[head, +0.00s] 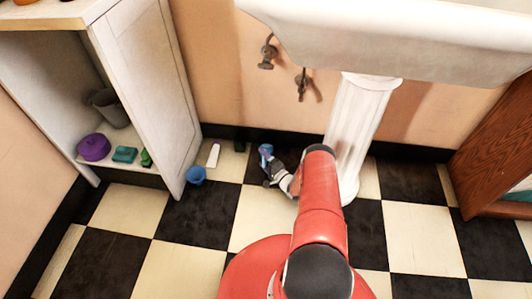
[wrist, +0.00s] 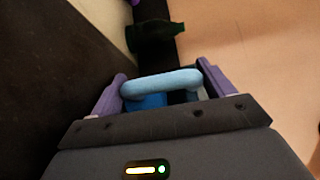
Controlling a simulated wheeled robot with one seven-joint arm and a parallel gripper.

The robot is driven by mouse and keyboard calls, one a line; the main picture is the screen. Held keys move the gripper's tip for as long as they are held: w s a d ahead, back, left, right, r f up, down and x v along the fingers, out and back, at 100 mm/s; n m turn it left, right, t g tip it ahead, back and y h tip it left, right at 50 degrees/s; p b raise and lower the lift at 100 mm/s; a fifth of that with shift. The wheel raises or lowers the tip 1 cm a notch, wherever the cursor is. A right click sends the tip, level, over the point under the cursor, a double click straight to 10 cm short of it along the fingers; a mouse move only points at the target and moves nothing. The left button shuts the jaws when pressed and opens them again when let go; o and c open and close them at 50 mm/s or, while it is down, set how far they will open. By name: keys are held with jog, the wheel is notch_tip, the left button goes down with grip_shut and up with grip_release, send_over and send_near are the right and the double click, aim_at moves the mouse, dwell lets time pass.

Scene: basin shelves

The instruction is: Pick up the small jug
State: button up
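A light blue thing with a rounded bar, like a handle or rim, and a darker blue part below it, which looks like the small jug (wrist: 160,83), lies between the two purple fingers of my gripper (wrist: 161,75). The fingers stand wide apart, and the bar spans nearly the whole gap. I cannot tell whether they press on it. In the head view, my gripper (head: 267,163) is low near the floor, left of the basin pedestal, with the blue thing (head: 265,150) at its tip. Most of the jug's body is hidden.
A white basin (head: 400,45) stands on a pedestal (head: 358,120) close right of my arm. A blue cup (head: 195,176) and a white object (head: 213,155) are on the floor near the white shelf unit (head: 150,80). A dark bottle-like object (wrist: 155,37) lies beyond my gripper.

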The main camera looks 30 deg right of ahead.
jog(key=shift+c, duration=1.2)
jog(key=shift+r, duration=0.2)
notch_tip(320, 180, up, 20)
jog(key=p, duration=0.3)
jog(key=shift+f+p, duration=0.2)
jog(key=shift+p, duration=0.15)
dwell(0.4)
